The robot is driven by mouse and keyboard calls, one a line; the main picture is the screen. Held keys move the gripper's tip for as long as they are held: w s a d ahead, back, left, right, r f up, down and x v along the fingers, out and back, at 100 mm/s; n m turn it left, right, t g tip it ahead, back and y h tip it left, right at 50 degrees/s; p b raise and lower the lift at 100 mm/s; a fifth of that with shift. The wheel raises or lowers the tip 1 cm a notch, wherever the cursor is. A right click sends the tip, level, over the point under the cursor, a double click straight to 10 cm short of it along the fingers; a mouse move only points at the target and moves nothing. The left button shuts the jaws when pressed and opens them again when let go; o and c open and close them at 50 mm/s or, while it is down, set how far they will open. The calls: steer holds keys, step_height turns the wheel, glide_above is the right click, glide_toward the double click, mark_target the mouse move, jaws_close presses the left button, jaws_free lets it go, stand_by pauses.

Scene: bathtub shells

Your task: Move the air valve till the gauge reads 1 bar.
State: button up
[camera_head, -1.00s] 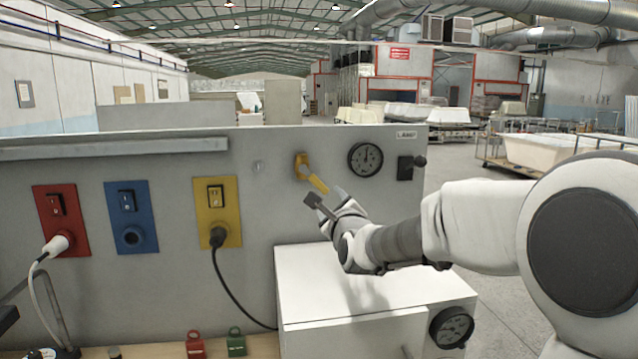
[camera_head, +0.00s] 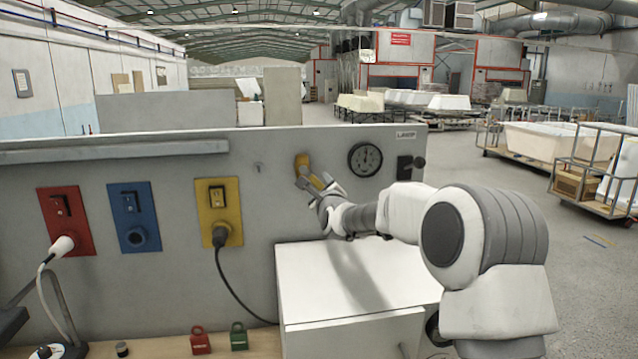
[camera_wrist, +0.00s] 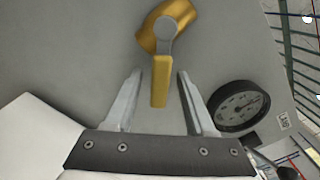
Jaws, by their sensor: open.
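The air valve (camera_head: 302,163) is a yellow fitting on the grey panel, with a yellow-gripped lever pointing down and to the right. In the wrist view the valve body (camera_wrist: 167,32) is at the top, and its lever (camera_wrist: 160,82) hangs toward me. My gripper (camera_head: 317,184) is at the lever; in the wrist view its open fingers (camera_wrist: 158,76) stand on either side of the lever's end, with gaps on both sides. The round dark-rimmed gauge (camera_head: 365,159) is right of the valve and also shows in the wrist view (camera_wrist: 237,106). Its reading is too small to tell.
A black switch (camera_head: 405,168) sits right of the gauge. Red (camera_head: 65,205), blue (camera_head: 127,232) and yellow (camera_head: 211,185) socket plates are on the left. A white box (camera_head: 350,285) stands below my forearm. Red (camera_head: 200,342) and green (camera_head: 238,338) padlock-like pieces lie on the bench.

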steer(key=shift+w, duration=0.1)
jaws_close()
stand_by(1.4)
